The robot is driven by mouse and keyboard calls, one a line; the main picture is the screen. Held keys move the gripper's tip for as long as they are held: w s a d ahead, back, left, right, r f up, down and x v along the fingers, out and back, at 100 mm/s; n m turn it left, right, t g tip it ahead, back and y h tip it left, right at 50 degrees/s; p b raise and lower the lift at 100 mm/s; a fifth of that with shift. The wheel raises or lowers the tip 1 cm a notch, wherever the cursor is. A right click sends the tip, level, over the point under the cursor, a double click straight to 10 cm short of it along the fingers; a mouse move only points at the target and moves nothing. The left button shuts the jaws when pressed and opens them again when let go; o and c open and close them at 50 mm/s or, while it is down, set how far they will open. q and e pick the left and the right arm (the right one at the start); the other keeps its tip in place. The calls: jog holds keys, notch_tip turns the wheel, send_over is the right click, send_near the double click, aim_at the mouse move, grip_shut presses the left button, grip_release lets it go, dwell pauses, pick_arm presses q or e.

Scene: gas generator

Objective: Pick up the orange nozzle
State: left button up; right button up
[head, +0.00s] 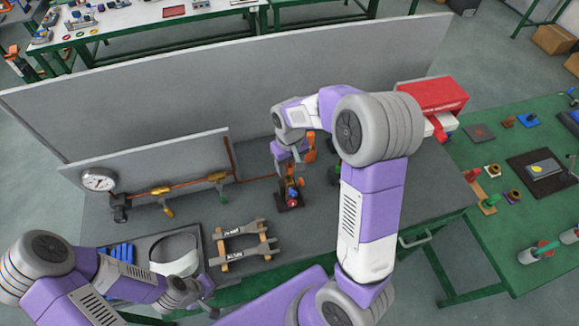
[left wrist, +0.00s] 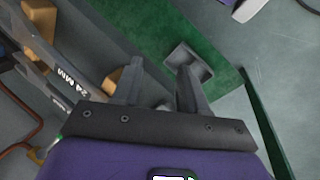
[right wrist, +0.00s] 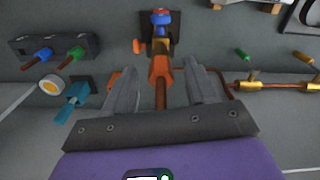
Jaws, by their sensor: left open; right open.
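The orange nozzle (right wrist: 160,66) is upper middle in the right wrist view, at a small dark stand (right wrist: 146,20) with red and blue parts. In the head view the stand (head: 283,206) is mid-bench, with orange parts on it. My right gripper (right wrist: 157,72) is open, with one finger on each side of the orange nozzle in its camera's view. I cannot tell whether they touch. In the head view my right gripper (head: 289,168) hangs just above the stand. My left gripper (head: 206,302) is open and empty at the bench's front edge. It also shows in the left wrist view (left wrist: 160,70).
A wrench rack (head: 242,244) and a tray (head: 201,240) lie at the front left. A pipe with valves (head: 190,185) runs along the left back. A red box (head: 432,95) is at the right. The grey wall (head: 230,85) stands behind.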

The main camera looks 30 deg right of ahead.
grip_shut()
jog(key=shift+r, duration=0.1)
